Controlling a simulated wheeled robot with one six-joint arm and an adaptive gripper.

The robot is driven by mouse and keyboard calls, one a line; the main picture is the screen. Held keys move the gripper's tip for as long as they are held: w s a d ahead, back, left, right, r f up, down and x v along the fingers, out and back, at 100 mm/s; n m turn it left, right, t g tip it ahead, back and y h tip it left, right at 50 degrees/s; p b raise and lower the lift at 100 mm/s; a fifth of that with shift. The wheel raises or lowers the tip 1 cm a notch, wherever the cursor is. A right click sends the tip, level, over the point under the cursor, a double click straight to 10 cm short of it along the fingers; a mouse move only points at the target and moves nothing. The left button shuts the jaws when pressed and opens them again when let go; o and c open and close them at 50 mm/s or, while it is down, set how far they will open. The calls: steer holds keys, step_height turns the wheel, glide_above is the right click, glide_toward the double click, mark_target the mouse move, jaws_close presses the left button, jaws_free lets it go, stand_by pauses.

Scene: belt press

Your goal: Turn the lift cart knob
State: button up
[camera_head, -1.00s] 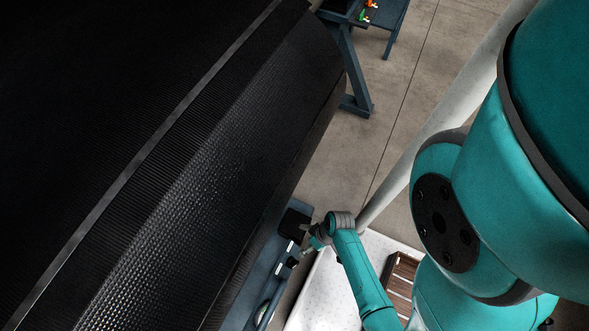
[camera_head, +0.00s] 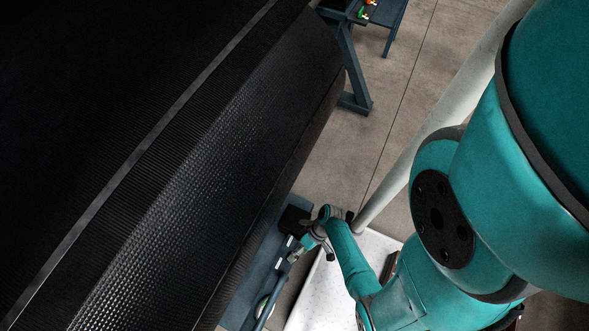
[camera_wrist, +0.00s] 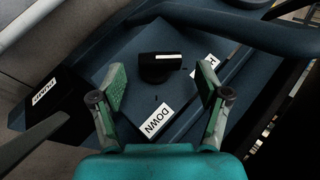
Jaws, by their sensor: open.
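The lift cart knob (camera_wrist: 158,67) is black and sits on the cart's blue panel (camera_wrist: 128,52) in the wrist view. A white label reading DOWN (camera_wrist: 157,121) lies below it, and another white label (camera_wrist: 207,69), partly hidden by a finger, lies to its right. My gripper (camera_wrist: 162,87) is open, with its green-padded fingers to the left and right of the knob and nothing between them in grip. In the head view my gripper (camera_head: 296,254) is over the blue cart (camera_head: 245,306); the knob cannot be made out there.
A black box with a POWER label (camera_wrist: 44,92) stands left of the knob. A dark blue tube (camera_wrist: 252,30) runs along the panel's upper right. The large black belt roll (camera_head: 210,170) fills the head view's left side. Floor (camera_head: 400,90) is open beyond it.

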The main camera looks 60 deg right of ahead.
steer(key=shift+x, duration=1.6)
steer(key=c, duration=1.1)
